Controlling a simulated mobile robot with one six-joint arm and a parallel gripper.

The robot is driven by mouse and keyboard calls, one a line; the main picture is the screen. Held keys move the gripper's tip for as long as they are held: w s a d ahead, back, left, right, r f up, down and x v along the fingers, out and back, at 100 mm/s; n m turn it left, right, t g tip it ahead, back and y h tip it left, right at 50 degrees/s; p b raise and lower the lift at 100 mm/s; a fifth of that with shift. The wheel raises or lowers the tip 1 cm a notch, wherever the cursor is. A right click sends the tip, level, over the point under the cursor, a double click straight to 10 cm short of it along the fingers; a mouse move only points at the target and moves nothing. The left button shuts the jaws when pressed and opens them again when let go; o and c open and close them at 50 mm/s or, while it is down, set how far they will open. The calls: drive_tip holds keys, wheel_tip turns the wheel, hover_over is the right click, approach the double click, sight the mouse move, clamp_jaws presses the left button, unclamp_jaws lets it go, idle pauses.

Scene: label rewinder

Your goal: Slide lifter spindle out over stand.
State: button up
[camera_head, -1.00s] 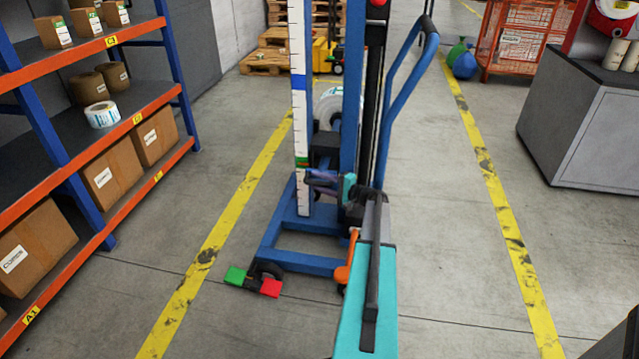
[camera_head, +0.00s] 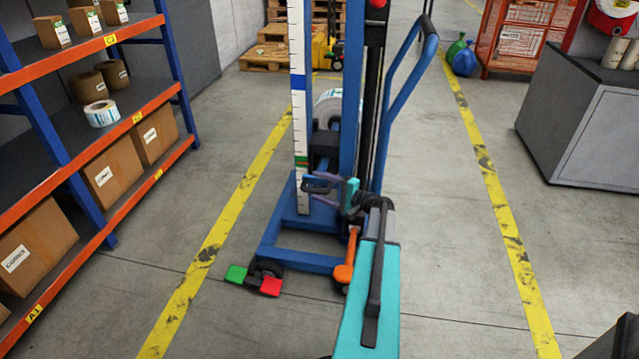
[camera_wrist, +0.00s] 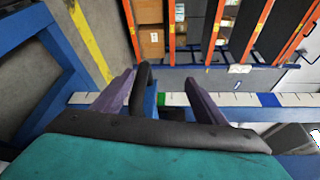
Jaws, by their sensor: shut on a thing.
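The lifter is a blue frame with a tall blue mast (camera_head: 352,110) and a white ruled scale (camera_head: 299,100) with blue and green marks. A black block (camera_head: 325,145) sits low on the mast, with a short blue bar, perhaps the spindle (camera_head: 322,165), below it. My gripper (camera_head: 318,186) is in front of the mast's foot. The handle's join to the spindle is hidden. A white roll (camera_head: 330,105) shows partly behind the mast; no stand is clearly visible.
Blue base legs (camera_head: 310,262) lie low on the floor, with a green and red pedal (camera_head: 253,280) at the front left. An orange shelf rack (camera_head: 100,150) stands left, a grey cabinet (camera_head: 590,130) right. Floor between the yellow lines is mostly clear beside the lifter.

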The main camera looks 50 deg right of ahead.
drive_tip(key=shift+s+a+r, duration=0.45)
drive_tip(key=shift+s+a, duration=0.05)
drive_tip(key=shift+s, duration=0.1)
drive_tip(key=shift+s+a+r, duration=0.4)
drive_tip(key=shift+s+a, duration=0.1)
drive_tip(key=shift+s, duration=0.1)
drive_tip(key=c, duration=0.3)
drive_tip(key=shift+s+a+f+p, duration=0.1)
drive_tip(key=shift+s+a+p, duration=0.35)
drive_tip(key=shift+s+a, duration=1.55)
drive_tip(key=shift+d, duration=0.1)
drive_tip(key=shift+s, duration=0.1)
drive_tip(key=s+d+f+n+t+b, duration=0.2)
drive_tip(key=s+d+f+n+b, duration=0.2)
drive_tip(key=b, duration=0.9)
drive_tip(key=d+f, duration=0.2)
drive_tip(key=d, duration=0.1)
drive_tip(key=shift+d+b, duration=0.3)
drive_tip(key=shift+d, duration=0.1)
